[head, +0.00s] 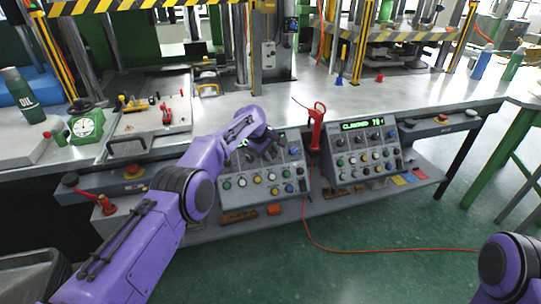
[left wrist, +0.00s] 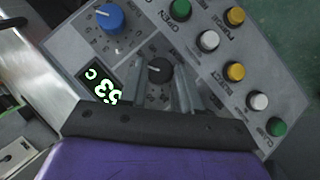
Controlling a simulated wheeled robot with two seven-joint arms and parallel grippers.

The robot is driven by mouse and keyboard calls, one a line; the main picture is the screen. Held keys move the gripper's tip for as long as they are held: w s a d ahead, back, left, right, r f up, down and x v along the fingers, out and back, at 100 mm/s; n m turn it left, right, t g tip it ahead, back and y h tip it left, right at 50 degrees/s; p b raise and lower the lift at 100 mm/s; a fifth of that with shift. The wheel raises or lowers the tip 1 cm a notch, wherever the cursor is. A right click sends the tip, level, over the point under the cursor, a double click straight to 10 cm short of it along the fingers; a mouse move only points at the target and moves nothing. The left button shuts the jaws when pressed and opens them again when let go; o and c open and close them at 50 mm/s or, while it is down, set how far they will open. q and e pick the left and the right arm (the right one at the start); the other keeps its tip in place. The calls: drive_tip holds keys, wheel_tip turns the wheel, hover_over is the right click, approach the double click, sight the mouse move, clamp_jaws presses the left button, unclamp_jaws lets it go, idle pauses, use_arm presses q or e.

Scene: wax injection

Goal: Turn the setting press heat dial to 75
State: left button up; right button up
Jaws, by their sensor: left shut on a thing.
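The left control panel (head: 292,152) stands on the shelf at the front of the bench, with rows of coloured buttons. My left gripper (head: 264,150) reaches down over its upper part. In the left wrist view my left gripper (left wrist: 160,88) has one finger on each side of a black dial (left wrist: 160,70) and is shut on it. Beside the dial is a small display (left wrist: 103,84) with green digits and a C, tilted and partly hidden; it seems to read 53. My right gripper is out of view.
A blue knob (left wrist: 110,18) is close to the display, and several coloured buttons line the panel's other side. The right control panel (head: 362,150) has a lit display. A red tool (head: 316,125) stands between the panels, with an orange cable (head: 390,250) on the floor.

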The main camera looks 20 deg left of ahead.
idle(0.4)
use_arm(q)
drive_tip(key=o, duration=1.1)
drive_tip(key=shift+c, duration=0.2)
drive_tip(key=shift+s+a+r+p, duration=0.1)
drive_tip(key=shift+r+p, duration=0.25)
drive_tip(key=shift+r, duration=0.2)
drive_tip(key=v, duration=0.9)
drive_tip(key=shift+s, duration=0.2)
drive_tip(key=shift+r, duration=0.1)
drive_tip(key=shift+a, duration=0.1)
